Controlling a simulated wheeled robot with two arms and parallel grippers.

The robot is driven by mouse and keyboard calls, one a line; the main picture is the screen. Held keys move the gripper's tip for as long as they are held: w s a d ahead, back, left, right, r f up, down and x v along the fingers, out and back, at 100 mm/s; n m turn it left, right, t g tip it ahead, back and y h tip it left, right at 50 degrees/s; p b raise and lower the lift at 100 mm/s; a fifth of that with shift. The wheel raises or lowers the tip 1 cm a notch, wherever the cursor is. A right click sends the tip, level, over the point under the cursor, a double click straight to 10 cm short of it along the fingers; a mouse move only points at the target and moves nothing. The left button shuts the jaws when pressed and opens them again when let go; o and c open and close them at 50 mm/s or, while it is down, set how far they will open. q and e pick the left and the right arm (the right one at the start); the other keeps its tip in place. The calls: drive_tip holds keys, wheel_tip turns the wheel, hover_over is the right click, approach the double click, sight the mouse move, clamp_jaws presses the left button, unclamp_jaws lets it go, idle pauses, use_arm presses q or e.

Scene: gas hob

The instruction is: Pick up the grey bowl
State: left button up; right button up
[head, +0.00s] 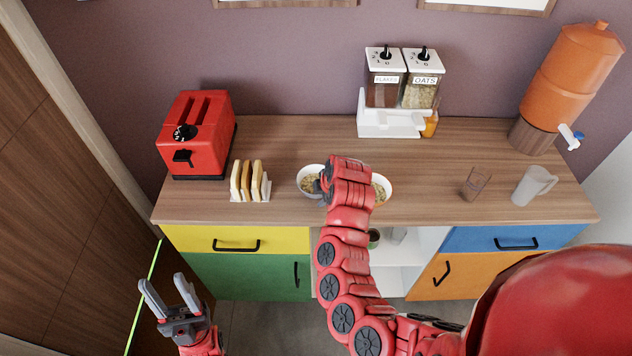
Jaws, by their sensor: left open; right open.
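A pale grey-white bowl (305,174) with cereal in it stands on the wooden counter, left of my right arm's end. A second bowl (387,185) with an orange-tinted rim and cereal inside shows just right of the arm, partly hidden by it. My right gripper (319,186) is at the right side of the pale bowl. Only a small dark part of it shows, and the arm hides the rest, so I cannot tell whether it touches the bowl. My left gripper (163,282) is open and empty, low in front of the cabinet.
The counter between toaster and cereal dispenser is clear.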

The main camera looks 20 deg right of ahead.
drive_tip(key=shift+w+f, duration=0.1)
drive_tip(key=shift+f, duration=0.15)
clamp_jaws()
idle(1.4)
